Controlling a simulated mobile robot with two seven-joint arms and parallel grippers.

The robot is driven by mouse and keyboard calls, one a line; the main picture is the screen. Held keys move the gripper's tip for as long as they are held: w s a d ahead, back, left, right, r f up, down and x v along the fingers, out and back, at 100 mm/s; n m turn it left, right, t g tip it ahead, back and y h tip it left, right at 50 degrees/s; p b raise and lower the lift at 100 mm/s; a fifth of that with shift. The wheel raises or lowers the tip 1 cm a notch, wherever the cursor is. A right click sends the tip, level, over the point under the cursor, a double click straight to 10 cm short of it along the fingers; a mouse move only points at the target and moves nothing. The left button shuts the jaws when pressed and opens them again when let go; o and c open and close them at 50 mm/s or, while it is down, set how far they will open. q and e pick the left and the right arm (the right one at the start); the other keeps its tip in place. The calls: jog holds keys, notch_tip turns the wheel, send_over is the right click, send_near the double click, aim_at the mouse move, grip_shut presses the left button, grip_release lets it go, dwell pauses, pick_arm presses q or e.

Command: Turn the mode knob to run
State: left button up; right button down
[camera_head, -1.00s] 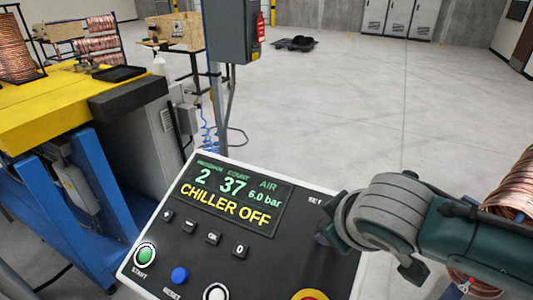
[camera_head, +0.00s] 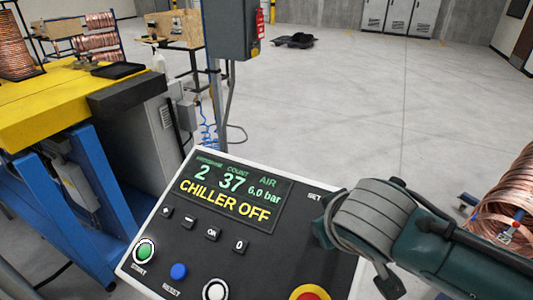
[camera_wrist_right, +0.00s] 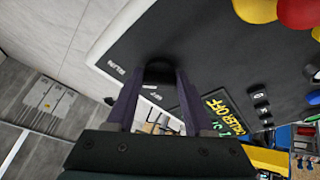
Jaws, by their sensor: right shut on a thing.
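The mode knob (camera_wrist_right: 158,71) is a dark knob on the black face of the control panel (camera_head: 290,262), seen in the right wrist view. The purple-grey fingers of my right gripper (camera_wrist_right: 157,80) stand on both sides of it and are shut on it. The panel display (camera_head: 237,190) reads CHILLER OFF. My left gripper is not in view.
A red and yellow stop button (camera_head: 310,293) is near the panel's lower edge. A white-ringed button (camera_head: 215,290), a blue button (camera_head: 179,271) and a green one (camera_head: 145,251) are along the bottom. A copper coil (camera_head: 505,215) is at the right.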

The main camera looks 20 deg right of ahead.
jog(key=shift+c, duration=1.4)
grip_release()
jog(key=v, duration=1)
jog(key=s+a+n+g+y, duration=0.2)
jog(key=s+a+g+y, duration=0.15)
jog(key=s, duration=1.05)
notch_tip(320, 180, up, 13)
jog(key=p, duration=1.2)
jog(key=shift+s+d+n+p, duration=0.2)
jog(key=shift+d+n+p, duration=0.1)
jog(key=shift+d+p, duration=0.05)
